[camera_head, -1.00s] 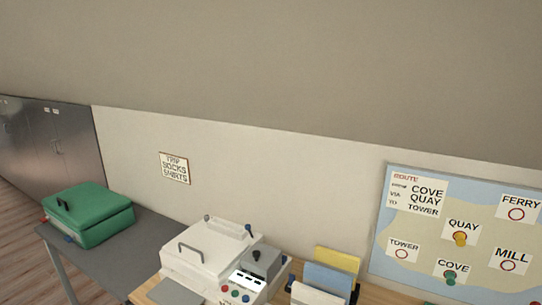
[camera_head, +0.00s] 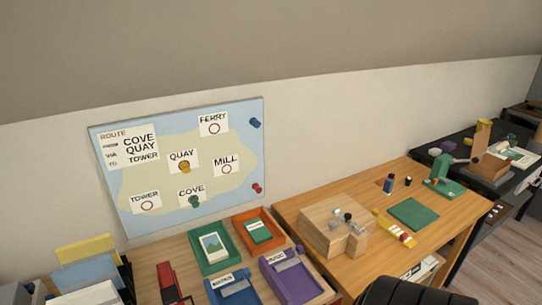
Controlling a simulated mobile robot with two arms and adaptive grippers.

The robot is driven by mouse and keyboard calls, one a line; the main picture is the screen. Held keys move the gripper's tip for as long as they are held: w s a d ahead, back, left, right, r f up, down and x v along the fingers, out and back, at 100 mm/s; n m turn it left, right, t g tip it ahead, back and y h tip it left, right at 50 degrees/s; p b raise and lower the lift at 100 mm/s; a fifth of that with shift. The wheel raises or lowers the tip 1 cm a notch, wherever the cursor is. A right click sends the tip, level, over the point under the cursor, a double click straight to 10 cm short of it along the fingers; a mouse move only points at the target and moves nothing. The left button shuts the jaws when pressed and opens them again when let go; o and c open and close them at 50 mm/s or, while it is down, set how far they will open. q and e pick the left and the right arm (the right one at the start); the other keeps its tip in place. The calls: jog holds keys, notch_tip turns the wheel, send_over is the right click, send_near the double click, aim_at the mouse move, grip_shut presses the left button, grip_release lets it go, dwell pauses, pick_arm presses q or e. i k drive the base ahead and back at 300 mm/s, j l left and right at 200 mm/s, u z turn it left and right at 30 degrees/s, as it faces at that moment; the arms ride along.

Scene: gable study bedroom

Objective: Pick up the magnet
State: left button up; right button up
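A blue route board (camera_head: 240,190) hangs on the wall at centre left. A blue magnet (camera_head: 255,123) sits at its upper right edge and a red magnet (camera_head: 257,188) at its lower right edge. A yellow magnet (camera_head: 184,167) is on the QUAY spot and a green magnet (camera_head: 194,201) is on the COVE spot. The TOWER (camera_head: 147,205), FERRY and MILL spots show bare red rings. The route card (camera_head: 125,149) reads COVE, QUAY, TOWER. Neither of my grippers shows in this view.
Below the board, a wooden desk holds green (camera_head: 213,248), orange (camera_head: 258,229), blue and purple (camera_head: 291,278) trays. A second desk at right carries a wooden box (camera_head: 337,226) and a green mat (camera_head: 414,214). A black ribbed rounded thing (camera_head: 405,291) stands at the bottom edge.

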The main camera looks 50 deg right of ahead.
aim_at(255, 186)
jog(key=z, duration=1.55)
